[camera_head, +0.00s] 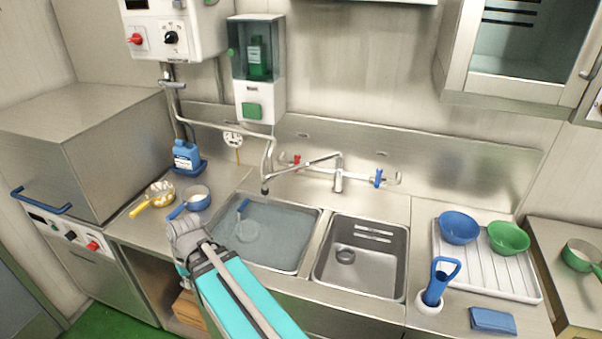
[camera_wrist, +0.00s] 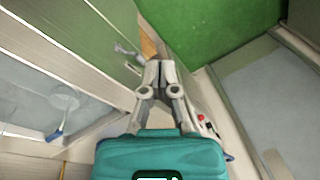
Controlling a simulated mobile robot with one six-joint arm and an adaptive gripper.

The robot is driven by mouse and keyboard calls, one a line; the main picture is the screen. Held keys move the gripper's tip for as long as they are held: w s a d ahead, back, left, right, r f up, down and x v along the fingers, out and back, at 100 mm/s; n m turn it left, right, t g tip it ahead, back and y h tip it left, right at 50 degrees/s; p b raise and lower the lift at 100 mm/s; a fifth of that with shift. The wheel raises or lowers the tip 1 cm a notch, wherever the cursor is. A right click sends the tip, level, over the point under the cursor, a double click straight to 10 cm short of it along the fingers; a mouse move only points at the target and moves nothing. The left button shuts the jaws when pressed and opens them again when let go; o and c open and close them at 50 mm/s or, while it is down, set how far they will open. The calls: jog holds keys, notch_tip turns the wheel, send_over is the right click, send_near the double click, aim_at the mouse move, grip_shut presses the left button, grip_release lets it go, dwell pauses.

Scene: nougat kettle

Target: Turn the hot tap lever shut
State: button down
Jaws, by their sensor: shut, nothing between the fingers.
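The hot tap lever (camera_head: 296,161) is small and red, on the left of the wall-mounted mixer tap (camera_head: 338,180) behind the sinks. Its exact angle is too small to tell. The blue cold lever (camera_head: 378,178) is on the right. The spout swings left over the water-filled left basin (camera_head: 278,240). In the wrist view my gripper (camera_wrist: 158,68) is shut and empty, with the green floor beyond it. In the head view my arm reaches up at the front left of the sinks, well short of the tap; the fingers are not visible there.
A yellow-handled pan (camera_head: 159,194), a blue-handled pot (camera_head: 195,198) and a blue bottle (camera_head: 186,156) stand left of the basin. A pipe (camera_head: 215,126) runs along the wall above. A white rack (camera_head: 490,268) with bowls stands right. The right basin (camera_head: 362,262) is nearly clear.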

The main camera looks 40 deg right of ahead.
jog(key=w+d+f+m+t+y+b, duration=0.15)
jog(key=w+d+m+t+b, duration=0.35)
jog(key=d, duration=0.7)
jog(key=w+d+f+m+t+y+b, duration=0.1)
jog(key=w+d+m+t+y+b, duration=0.35)
jog(key=d, duration=0.75)
jog(key=s+d+r+m+t+h+b, duration=0.1)
jog(key=s+d+m+t+h+b, duration=0.2)
jog(key=d, duration=0.8)
jog(key=s+d+r+m+t+h+b, duration=0.1)
jog(key=s+d+m+t+h+b, duration=0.2)
jog(key=d, duration=0.8)
jog(key=s+d+r+m+t+h+b, duration=0.2)
jog(key=s+d+m+t+h+b, duration=0.1)
jog(key=d, duration=0.7)
jog(key=shift+s+d+m+h+b, duration=0.4)
jog(key=shift+s+m+h, duration=0.1)
jog(key=shift+s+m, duration=0.25)
jog(key=shift+w, duration=0.1)
